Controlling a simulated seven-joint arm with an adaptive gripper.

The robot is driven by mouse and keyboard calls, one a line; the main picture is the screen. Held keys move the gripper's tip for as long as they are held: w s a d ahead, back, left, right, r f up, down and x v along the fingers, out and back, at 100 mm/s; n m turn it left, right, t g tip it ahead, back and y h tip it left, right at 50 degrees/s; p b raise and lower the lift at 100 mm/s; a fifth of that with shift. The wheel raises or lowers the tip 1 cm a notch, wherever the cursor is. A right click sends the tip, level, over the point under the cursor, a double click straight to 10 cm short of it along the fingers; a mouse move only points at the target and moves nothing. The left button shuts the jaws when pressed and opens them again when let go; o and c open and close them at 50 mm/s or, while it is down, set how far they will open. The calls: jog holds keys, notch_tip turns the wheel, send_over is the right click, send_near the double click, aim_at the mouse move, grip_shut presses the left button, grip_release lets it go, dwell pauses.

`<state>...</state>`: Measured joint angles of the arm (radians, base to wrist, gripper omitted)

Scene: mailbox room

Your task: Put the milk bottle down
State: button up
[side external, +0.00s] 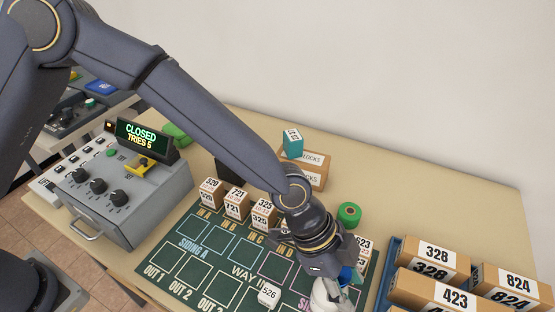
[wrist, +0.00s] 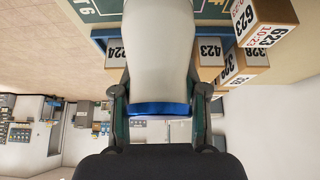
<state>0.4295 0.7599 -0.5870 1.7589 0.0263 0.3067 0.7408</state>
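The milk bottle is white with blue near the end I hold. In the side external view its white body (side external: 328,296) is partly hidden by my gripper and cut by the lower picture edge. In the wrist view the bottle (wrist: 160,50) fills the upper middle, between both fingers. My gripper (wrist: 160,108) is shut on it around the blue part; it also shows at lower right in the side external view (side external: 345,277). The bottle is over or near the right part of the dark green mat (side external: 228,262); I cannot tell whether it touches the surface.
A blue tray (side external: 385,277) with several numbered boxes is close on the right. Numbered boxes (side external: 237,202) line the mat's back edge, and a white 526 block (side external: 269,295) lies on it. A green roll (side external: 349,214) is behind. A control box (side external: 125,200) reads CLOSED, TRIES 5.

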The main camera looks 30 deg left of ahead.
jog(key=o, duration=0.4)
jog(key=shift+c, duration=0.2)
jog(key=shift+r, duration=0.15)
jog(key=shift+a+r, duration=0.15)
jog(key=shift+r, duration=0.15)
jog(key=v, duration=1.1)
jog(key=w+a+r+n+t+y, duration=0.1)
jog(key=a+r+n+t+y, duration=0.15)
jog(key=a, duration=0.75)
jog(key=w+a+r+n+t+y, duration=0.1)
jog(key=a+r+n+y, duration=0.2)
jog(key=a, duration=0.7)
jog(key=s+a+r+n+t, duration=0.1)
jog(key=s+a+r+n, duration=0.1)
jog(key=s+a+n, duration=0.3)
jog(key=s+a+r+n+t, duration=0.1)
jog(key=s+a+n, duration=0.4)
jog(key=a, duration=0.8)
jog(key=shift+s+r+n+y, duration=0.35)
jog(key=shift+r+n+y, duration=0.1)
jog(key=shift+n, duration=0.7)
